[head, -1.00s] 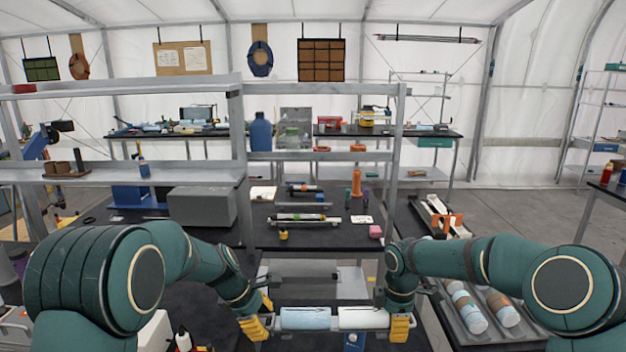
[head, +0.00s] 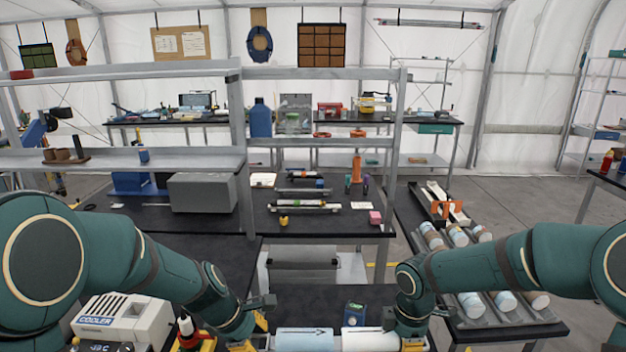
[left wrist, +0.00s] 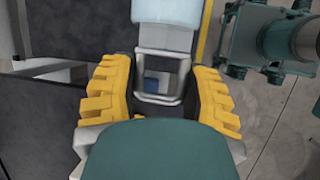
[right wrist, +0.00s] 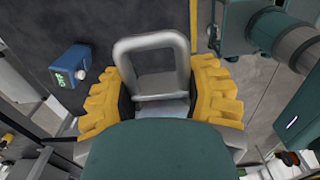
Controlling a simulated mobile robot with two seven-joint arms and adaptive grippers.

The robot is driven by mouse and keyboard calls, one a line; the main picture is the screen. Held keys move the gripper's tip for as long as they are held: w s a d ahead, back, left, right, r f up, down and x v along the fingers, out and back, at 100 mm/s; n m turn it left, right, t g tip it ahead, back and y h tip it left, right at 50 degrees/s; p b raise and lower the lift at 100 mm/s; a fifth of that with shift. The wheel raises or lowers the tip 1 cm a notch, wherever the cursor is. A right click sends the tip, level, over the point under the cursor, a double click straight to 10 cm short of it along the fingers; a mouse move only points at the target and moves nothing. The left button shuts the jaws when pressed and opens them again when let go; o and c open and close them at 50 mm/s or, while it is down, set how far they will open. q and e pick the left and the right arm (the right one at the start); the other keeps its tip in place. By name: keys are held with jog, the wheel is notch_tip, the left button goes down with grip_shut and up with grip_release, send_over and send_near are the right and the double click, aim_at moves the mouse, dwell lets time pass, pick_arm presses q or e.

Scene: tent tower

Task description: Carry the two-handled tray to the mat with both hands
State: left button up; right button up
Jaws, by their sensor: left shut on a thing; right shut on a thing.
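The two-handled tray shows at the bottom edge of the head view, partly cut off. It carries a light blue roll-like load (head: 303,340) and a white one (head: 368,340). My left gripper (head: 250,338) is at its left end; in the left wrist view its yellow fingers (left wrist: 160,98) close around the grey left handle (left wrist: 163,56). My right gripper (head: 408,340) is at the right end; in the right wrist view its fingers (right wrist: 155,95) close around the right handle (right wrist: 150,46). I cannot make out the mat in any view.
A small blue device (head: 355,313) stands on the dark tabletop (head: 305,298) just beyond the tray. A white cooler (head: 125,318) stands left of it. A rack with several cylinders (head: 505,300) is at the right. A black bench with a shelf frame (head: 238,125) is behind.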

pick_arm(q)
jog(key=shift+s, duration=0.7)
pick_arm(e)
jog(key=shift+s, duration=0.65)
